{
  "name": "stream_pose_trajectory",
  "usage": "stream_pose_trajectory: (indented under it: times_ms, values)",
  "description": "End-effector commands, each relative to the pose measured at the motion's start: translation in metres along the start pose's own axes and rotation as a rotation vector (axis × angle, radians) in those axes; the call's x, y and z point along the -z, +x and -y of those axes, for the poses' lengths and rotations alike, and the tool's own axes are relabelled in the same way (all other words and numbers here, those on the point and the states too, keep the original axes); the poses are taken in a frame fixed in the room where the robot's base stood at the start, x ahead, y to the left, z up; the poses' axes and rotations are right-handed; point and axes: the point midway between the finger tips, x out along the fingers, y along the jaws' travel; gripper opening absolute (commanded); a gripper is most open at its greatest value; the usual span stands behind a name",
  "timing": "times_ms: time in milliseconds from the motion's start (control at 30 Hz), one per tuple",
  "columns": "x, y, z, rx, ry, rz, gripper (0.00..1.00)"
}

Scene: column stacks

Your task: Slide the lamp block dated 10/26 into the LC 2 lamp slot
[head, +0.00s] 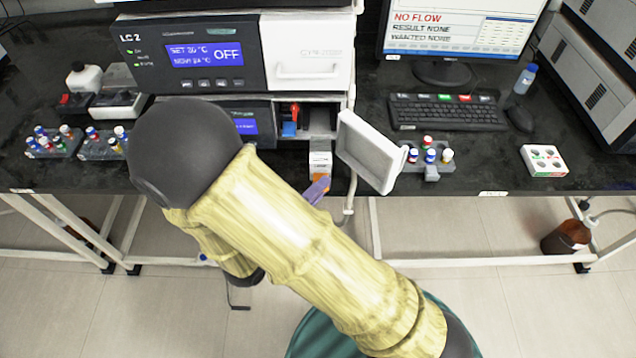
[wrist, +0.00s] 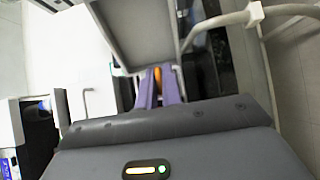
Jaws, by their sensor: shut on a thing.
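The LC 2 stack (head: 190,55) stands at the left of the bench in the head view. Its lower unit has an open bay (head: 322,122) at the right, which looks like the lamp slot. A small white block with an orange end (head: 320,162), apparently the lamp block, is just in front of and below this bay; its date is too small to read. My gripper (head: 318,188) has purple fingers shut on the orange end. In the wrist view, the fingers (wrist: 158,88) close around the orange part (wrist: 157,75); the rest of the block and the slot are hard to make out.
The white door (head: 370,152) hangs open just right of the block. A red and blue fitting (head: 290,120) sits left of the bay. Vial racks (head: 428,158) stand right of the door and at the far left. My arm hides part of the lower unit.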

Motion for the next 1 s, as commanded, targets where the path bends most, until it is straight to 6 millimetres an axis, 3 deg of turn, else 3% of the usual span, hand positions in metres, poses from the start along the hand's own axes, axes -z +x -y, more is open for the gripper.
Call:
stream_pose_trajectory:
  times_ms: [567,1000]
  values:
    - [-0.003,-0.004,0.001,-0.002,0.001,0.009,0.0]
    - [0.009,0.011,0.0,-0.002,0.002,0.011,0.0]
